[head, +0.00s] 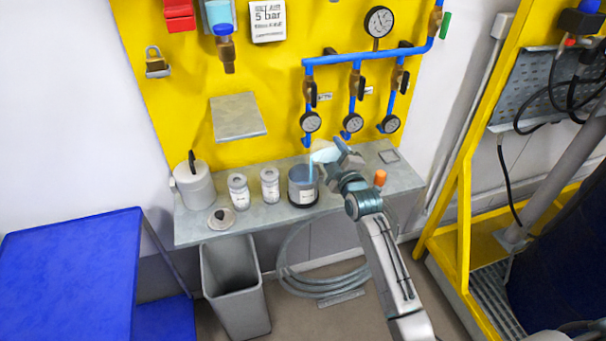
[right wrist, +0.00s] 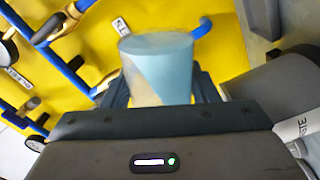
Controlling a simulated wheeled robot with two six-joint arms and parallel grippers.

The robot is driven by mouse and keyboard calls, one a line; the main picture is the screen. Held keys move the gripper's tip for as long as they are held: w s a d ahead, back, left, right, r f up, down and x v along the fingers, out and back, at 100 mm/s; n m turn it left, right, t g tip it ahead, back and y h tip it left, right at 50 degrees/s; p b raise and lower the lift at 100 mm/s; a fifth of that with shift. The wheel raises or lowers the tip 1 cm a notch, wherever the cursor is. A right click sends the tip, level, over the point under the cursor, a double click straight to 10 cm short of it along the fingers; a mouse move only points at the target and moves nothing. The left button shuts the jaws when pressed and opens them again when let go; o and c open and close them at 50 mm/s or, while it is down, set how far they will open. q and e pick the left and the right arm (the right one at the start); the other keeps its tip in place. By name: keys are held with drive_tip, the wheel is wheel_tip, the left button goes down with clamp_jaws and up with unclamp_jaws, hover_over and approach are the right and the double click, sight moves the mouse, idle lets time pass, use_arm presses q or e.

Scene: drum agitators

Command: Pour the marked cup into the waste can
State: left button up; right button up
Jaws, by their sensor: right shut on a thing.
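The marked cup (head: 325,155) shows pale blue and whitish in the head view. My right gripper (head: 337,160) is shut on it and holds it tilted above the shelf. In the right wrist view the cup (right wrist: 158,65) sits between the two fingers. The waste can (head: 303,196), dark with a white label, stands on the shelf below and left of the cup. A thin pale blue stream (head: 311,172) runs from the cup's left side down to the can's opening. The can (right wrist: 283,85) shows in the right wrist view, its label partly cut off. My left gripper is not visible.
On the grey shelf (head: 340,185) stand two white labelled jars (head: 238,191) (head: 270,184) and a lidded pot (head: 194,186); a round lid (head: 221,218) lies in front. Blue pipes with gauges (head: 352,122) are close behind the gripper. A grey bin (head: 235,290) stands below.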

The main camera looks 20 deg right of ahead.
drive_tip(key=shift+f+n+b, duration=0.8)
drive_tip(key=shift+f+b, duration=0.05)
drive_tip(key=shift+b, duration=0.2)
idle(0.5)
drive_tip(key=shift+a+r+n+p, duration=0.25)
drive_tip(key=shift+a+r+n, duration=0.15)
drive_tip(key=shift+r, duration=0.25)
drive_tip(key=shift+a+r+n+p, duration=0.25)
drive_tip(key=shift+a+r+n, duration=0.15)
drive_tip(key=shift+r, duration=0.2)
idle(0.5)
drive_tip(key=shift+a+r+n, duration=0.15)
drive_tip(key=shift+r+n, duration=0.25)
drive_tip(key=shift+n, duration=0.5)
idle(0.7)
drive_tip(key=shift+a+f+n, duration=0.1)
drive_tip(key=shift+n, duration=0.2)
